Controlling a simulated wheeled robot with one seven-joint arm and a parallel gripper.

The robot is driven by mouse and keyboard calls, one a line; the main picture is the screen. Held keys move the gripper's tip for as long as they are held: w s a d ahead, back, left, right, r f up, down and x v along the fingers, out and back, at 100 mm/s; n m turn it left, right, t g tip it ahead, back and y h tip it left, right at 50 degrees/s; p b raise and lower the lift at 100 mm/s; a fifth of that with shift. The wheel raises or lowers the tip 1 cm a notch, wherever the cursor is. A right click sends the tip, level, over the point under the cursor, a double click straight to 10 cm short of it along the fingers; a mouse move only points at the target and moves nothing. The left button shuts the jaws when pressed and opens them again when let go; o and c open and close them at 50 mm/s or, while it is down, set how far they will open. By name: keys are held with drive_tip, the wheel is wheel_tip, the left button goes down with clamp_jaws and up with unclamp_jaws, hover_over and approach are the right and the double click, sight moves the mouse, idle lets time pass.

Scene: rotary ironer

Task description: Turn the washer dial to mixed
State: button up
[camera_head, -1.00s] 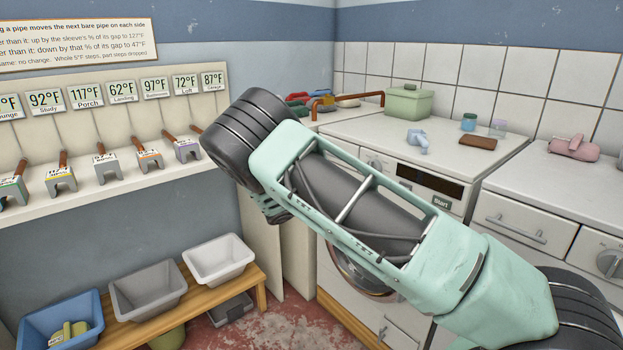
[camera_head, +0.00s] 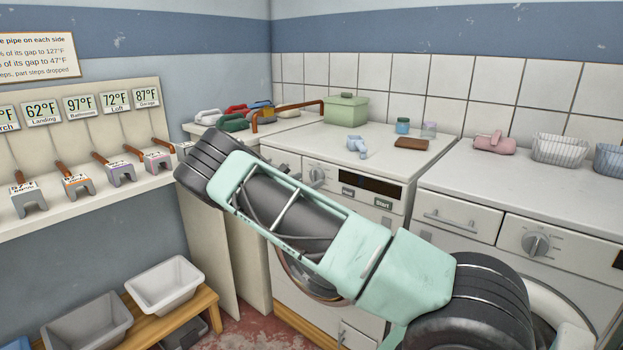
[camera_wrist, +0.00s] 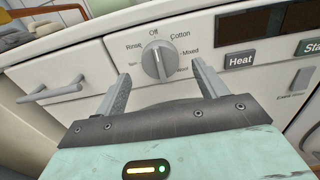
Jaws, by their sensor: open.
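The washer dial (camera_wrist: 158,60) is a round grey knob with a raised grip on the white front panel. Labels around it include Off, Cotton, Mixed and Rinse; Mixed is at its right. Its grip stands nearly upright and appears to point at Off. My gripper (camera_wrist: 161,70) is open, with one finger on each side of the dial in the wrist view; I cannot tell whether they touch it. In the head view the dial (camera_head: 318,176) shows just past my arm on the left machine, and my gripper is hidden there.
Right of the dial are a Heat button (camera_wrist: 240,60), a dark display (camera_head: 370,186) and a Start button (camera_head: 383,204). A drawer handle (camera_wrist: 50,91) is at its left. The neighbouring machine has a similar dial (camera_head: 535,243). Small items, including a green box (camera_head: 346,109), stand on top.

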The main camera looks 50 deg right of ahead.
sight(313, 178)
drive_tip(key=shift+w+d, duration=0.15)
drive_tip(key=shift+d, duration=1.45)
drive_tip(key=c, duration=1)
drive_tip(key=shift+o, duration=0.2)
